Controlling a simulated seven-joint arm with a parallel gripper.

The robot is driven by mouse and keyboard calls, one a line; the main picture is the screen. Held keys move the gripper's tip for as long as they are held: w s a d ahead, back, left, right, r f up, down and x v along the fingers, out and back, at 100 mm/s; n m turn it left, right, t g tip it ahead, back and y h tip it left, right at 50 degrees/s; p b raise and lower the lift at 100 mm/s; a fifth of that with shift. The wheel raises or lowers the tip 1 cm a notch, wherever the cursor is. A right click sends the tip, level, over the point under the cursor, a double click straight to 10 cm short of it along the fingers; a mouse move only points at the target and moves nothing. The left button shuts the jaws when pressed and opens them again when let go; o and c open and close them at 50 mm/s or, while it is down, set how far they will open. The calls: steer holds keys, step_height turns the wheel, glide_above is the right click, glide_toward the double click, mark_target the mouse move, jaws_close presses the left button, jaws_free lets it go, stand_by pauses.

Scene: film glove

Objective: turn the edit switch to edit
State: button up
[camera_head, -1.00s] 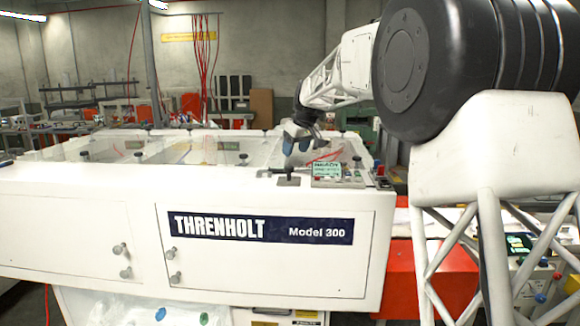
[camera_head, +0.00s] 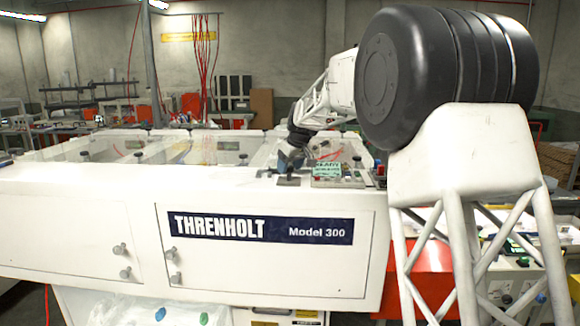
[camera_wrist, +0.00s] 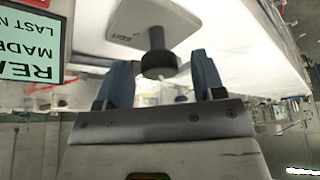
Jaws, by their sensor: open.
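The edit switch shows in the wrist view as a dark round knob (camera_wrist: 158,62) on a short stem. It stands on a pale square plate (camera_wrist: 180,22) with small lettering that seems to read EDIT. In the head view its grey plate (camera_head: 289,181) sits on the machine's top front edge. My gripper (camera_head: 291,160) is low over the switch there. In the wrist view its two blue fingers are open, one on each side of the knob, with gaps showing. The knob's pointing direction is hard to tell.
The white machine body (camera_head: 80,240) has clear covers behind. A red box (camera_head: 420,270) stands at its right.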

steer(key=shift+c, duration=0.2)
steer(key=c, duration=0.9)
steer(key=shift+m, duration=0.5)
steer(key=m+h, duration=0.1)
steer(key=m, duration=0.2)
steer(key=shift+a+t, duration=0.1)
steer(key=shift+t, duration=0.3)
steer(key=m+h, duration=0.1)
steer(key=m, duration=0.1)
steer(key=m+h, duration=0.1)
steer(key=m, duration=0.1)
steer(key=shift+a+r+m+t, duration=0.1)
steer(key=shift+a+m+t, duration=0.05)
steer(key=shift+m+t, duration=0.2)
steer(key=m+h, duration=0.2)
steer(key=m, duration=0.3)
steer(key=shift+a, duration=0.1)
steer(key=m+g+h, duration=0.1)
steer(key=m, duration=0.3)
steer(key=shift+m+g, duration=0.25)
steer(key=shift+g, duration=0.1)
